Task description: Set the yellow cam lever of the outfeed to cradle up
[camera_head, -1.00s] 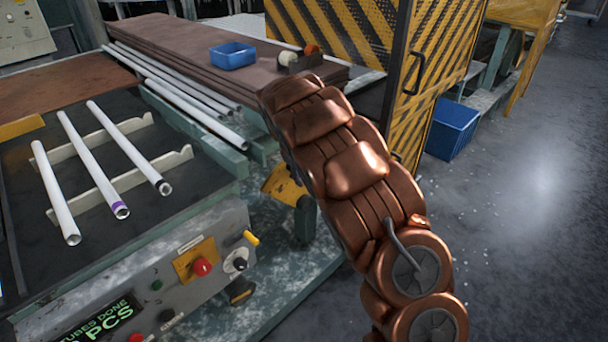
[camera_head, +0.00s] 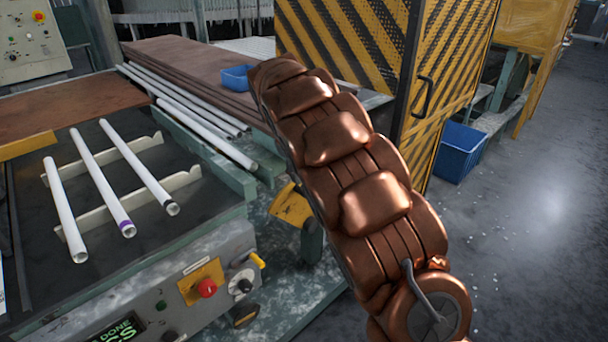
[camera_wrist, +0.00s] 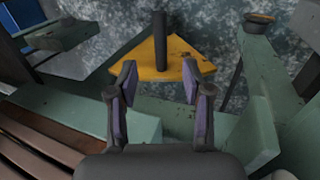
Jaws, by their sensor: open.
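A small yellow-tipped lever (camera_head: 258,260) sticks up and right from a round pale dial (camera_head: 242,282) on the grey control panel in the head view. A yellow plate (camera_head: 289,206) shows below the bench edge, left of my arm. In the wrist view, a yellow triangular plate (camera_wrist: 158,66) with a dark upright post lies beyond my gripper (camera_wrist: 159,75). The gripper is open and empty, its two fingers apart. I cannot tell which yellow part is the cam lever. My gripper is hidden behind my arm in the head view. Three white tubes (camera_head: 129,175) lie on cream cradle rails (camera_head: 172,186).
A red button (camera_head: 206,288) sits left of the dial. Several white tubes (camera_head: 192,104) lie along the bench behind. A blue bin (camera_head: 236,77) stands on brown boards. The striped yellow cage (camera_head: 345,40) and a blue crate (camera_head: 459,151) are to the right. Green beams (camera_wrist: 262,110) flank the wrist view.

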